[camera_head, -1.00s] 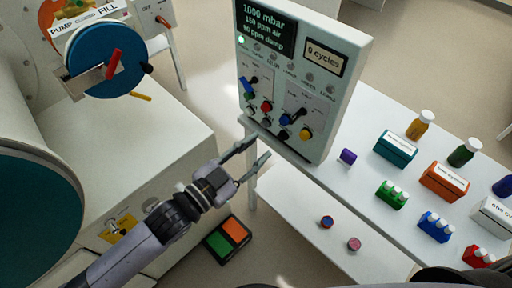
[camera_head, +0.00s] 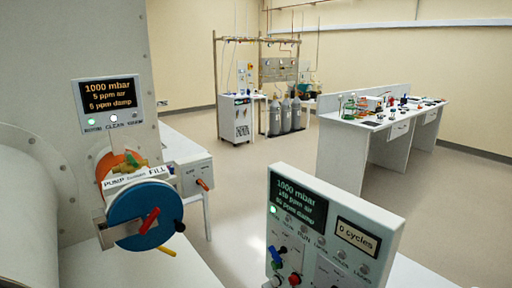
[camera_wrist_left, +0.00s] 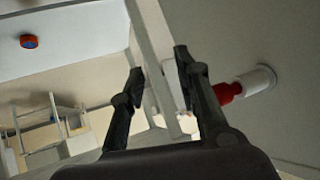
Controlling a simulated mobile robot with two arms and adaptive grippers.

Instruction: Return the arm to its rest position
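My left gripper (camera_wrist_left: 158,64) shows in the left wrist view. Its two dark fingers stand apart with nothing held between them. A pale post or edge runs behind the gap between the fingers. A red cylinder with a white end (camera_wrist_left: 229,92) shows just right of the right finger; I cannot tell how far behind it is. Neither arm is in the head view, so my right gripper is not seen.
A control panel (camera_head: 365,215) stands in the front. A blue disc (camera_head: 138,214) with a red handle is at the left, under a small display (camera_head: 108,100). A white bench (camera_head: 368,150) is at the back right. An orange-blue round piece (camera_wrist_left: 29,41) is at upper left. Open floor lies between.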

